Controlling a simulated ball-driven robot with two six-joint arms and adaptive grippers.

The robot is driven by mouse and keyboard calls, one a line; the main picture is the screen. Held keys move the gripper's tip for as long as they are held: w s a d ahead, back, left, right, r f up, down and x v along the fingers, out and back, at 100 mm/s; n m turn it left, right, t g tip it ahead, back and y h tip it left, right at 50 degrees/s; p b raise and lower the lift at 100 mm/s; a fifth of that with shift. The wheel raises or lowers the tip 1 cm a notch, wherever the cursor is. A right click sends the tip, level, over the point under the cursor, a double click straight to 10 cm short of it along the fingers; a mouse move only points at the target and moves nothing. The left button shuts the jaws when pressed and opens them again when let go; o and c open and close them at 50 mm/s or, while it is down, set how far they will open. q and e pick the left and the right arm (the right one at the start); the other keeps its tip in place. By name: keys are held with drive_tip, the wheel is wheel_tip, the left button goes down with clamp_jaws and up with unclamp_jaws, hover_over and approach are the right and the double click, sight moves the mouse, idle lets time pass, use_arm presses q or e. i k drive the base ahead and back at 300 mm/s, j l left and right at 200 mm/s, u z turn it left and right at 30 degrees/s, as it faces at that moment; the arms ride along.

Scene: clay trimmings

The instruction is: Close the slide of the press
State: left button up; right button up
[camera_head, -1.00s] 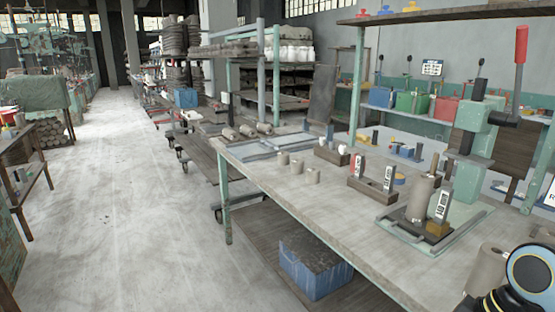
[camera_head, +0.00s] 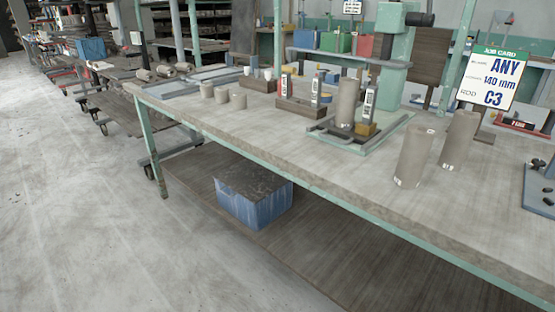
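The green press (camera_head: 397,62) stands on the workbench at the upper right, its top cut off by the frame. Its pale green base plate (camera_head: 388,136) lies on the bench top. A grey clay cylinder (camera_head: 347,102) stands upright on the base beside a dark upright with a white label (camera_head: 369,103) and a small yellow-brown block (camera_head: 366,129). Grey rails run along the base's front. I cannot tell how far the slide is open. Neither of my grippers is in view.
The bench (camera_head: 290,128) has two taller clay cylinders (camera_head: 415,155) (camera_head: 459,139) at right and short clay pieces (camera_head: 222,96) at left. A job card (camera_head: 490,78) reads ANY, 140 mm, C3. A blue box (camera_head: 253,193) sits on the lower shelf. The floor at left is clear.

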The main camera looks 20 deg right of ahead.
sight(360, 134)
drive_tip(key=l+z, duration=0.1)
drive_tip(key=z, duration=0.3)
drive_tip(key=l+z, duration=0.1)
drive_tip(key=z, duration=0.65)
drive_tip(key=i+l, duration=0.05)
